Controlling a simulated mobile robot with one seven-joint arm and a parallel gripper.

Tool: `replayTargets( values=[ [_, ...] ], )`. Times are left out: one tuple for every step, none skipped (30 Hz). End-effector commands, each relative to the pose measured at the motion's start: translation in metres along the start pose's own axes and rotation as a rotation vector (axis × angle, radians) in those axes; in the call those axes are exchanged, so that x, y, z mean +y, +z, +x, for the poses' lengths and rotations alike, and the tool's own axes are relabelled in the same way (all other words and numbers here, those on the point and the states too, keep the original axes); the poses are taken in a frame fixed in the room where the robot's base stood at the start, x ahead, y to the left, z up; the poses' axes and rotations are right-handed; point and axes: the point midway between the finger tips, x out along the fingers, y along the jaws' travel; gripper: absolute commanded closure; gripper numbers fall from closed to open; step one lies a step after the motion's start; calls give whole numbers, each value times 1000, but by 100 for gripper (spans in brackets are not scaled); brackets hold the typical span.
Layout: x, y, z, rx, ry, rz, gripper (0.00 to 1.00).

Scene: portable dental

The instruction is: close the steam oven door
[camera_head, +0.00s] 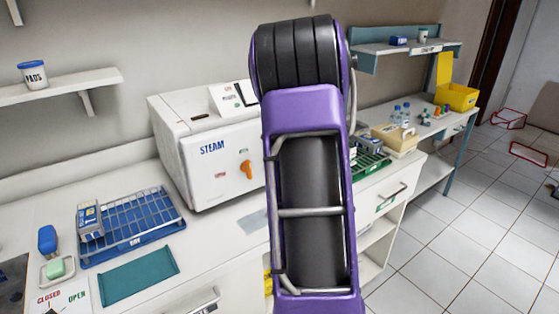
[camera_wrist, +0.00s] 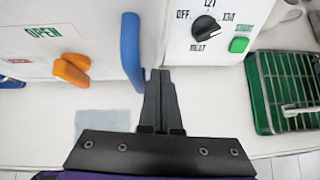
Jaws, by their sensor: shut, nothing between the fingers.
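The steam oven (camera_head: 205,140) is a white box on the counter in the head view, with a front marked STEAM and an orange latch (camera_head: 246,169). My arm hides its right part. In the wrist view its white front (camera_wrist: 75,25) shows the orange latch (camera_wrist: 72,68), green OPEN lettering and a blue upright handle (camera_wrist: 131,50). I cannot tell whether the door is fully shut. My gripper (camera_wrist: 160,74) is shut and empty, just right of the handle's lower end; contact is unclear. The head view does not show my gripper.
A control panel (camera_wrist: 210,30) with a black dial and green button stands right of the handle. A green rack (camera_wrist: 285,90) is farther right. Left of the oven are a blue wire tray (camera_head: 130,228) and a teal mat (camera_head: 138,275) on the counter.

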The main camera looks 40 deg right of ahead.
Motion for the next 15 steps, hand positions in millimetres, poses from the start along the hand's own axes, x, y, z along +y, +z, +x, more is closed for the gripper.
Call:
replayTargets(
  values=[
    [-1,1,1,0,-2,2,100],
    [-1,1,1,0,-3,3,100],
    [-1,1,1,0,-4,4,100],
    [-1,2,2,0,-4,4,100],
    [-1,2,2,0,-5,5,100],
    [-1,2,2,0,-6,5,100],
    [-1,2,2,0,-6,6,100],
    [-1,3,2,0,-6,6,100],
    [-1,3,3,-1,-6,6,100],
    [-1,3,3,-1,-7,7,100],
    [-1,4,3,-2,-7,7,100],
    [-1,4,3,-2,-7,7,100],
    [-1,4,3,-3,-7,7,100],
    [-1,5,3,-3,-7,7,100],
    [-1,5,3,-4,-7,7,100]
  ],
)
